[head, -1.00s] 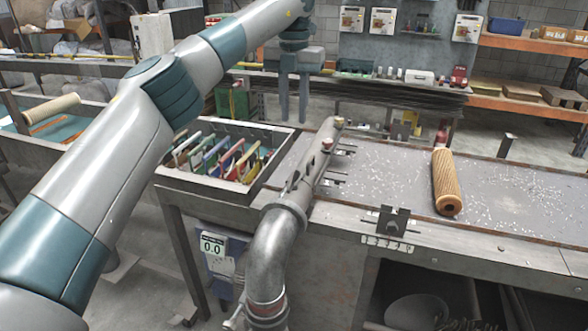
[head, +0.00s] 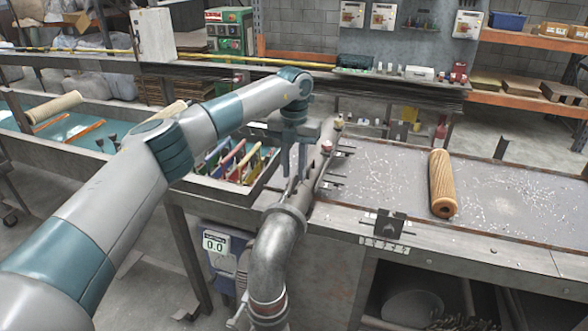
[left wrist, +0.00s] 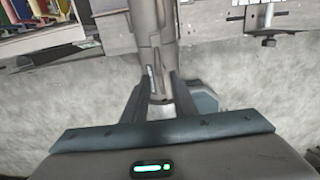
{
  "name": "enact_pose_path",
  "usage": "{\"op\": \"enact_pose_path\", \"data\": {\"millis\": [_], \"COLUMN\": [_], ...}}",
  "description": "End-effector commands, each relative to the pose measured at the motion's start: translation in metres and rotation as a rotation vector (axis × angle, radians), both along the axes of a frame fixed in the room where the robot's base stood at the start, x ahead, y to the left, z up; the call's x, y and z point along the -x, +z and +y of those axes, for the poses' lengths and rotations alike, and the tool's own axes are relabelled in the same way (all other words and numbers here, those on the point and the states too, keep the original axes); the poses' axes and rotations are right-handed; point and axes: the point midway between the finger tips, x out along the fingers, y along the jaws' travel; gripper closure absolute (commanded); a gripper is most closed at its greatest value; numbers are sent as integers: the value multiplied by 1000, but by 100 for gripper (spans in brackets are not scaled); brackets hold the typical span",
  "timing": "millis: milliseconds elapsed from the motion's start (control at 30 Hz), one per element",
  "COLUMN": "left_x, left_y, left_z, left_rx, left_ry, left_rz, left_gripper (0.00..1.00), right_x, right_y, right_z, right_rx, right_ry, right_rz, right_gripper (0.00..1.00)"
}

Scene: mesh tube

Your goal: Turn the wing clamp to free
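A grey metal tube (head: 318,167) with an elbow (head: 275,250) and flange runs along the bench's left end. A small wing-like part (head: 290,188) stands beside the tube just above the flange; I cannot tell surely that this is the wing clamp, nor how it is turned. My left gripper (head: 293,170) points down beside the tube, above that part. In the left wrist view its fingers (left wrist: 156,95) are apart, with the tube (left wrist: 148,45) showing between them. I cannot tell whether they touch it. My right gripper is not in view.
A tray (head: 232,188) of coloured plates stands left of the tube. A tan ribbed roll (head: 442,183) lies on the bench (head: 385,185) to the right. A meter reading 0.0 (head: 215,243) hangs below. A dark bracket (head: 390,224) stands at the bench's front edge.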

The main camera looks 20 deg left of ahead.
Motion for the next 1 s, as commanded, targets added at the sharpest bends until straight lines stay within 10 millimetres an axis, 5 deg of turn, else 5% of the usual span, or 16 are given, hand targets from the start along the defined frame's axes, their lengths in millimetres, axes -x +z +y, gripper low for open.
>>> {"op": "enact_pose_path", "data": {"millis": [567, 667, 1000], "left_x": [0, 0, 0], "left_y": [-20, -20, -20], "left_z": [0, 0, 0], "left_rx": [0, 0, -1], "left_ry": [0, 0, -9], "left_rz": [0, 0, 0], "left_gripper": [75, 99, 100], "right_x": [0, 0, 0], "right_y": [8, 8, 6], "right_z": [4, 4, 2], "right_rx": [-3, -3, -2], "right_ry": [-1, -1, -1], "right_rz": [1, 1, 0], "right_gripper": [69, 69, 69]}}
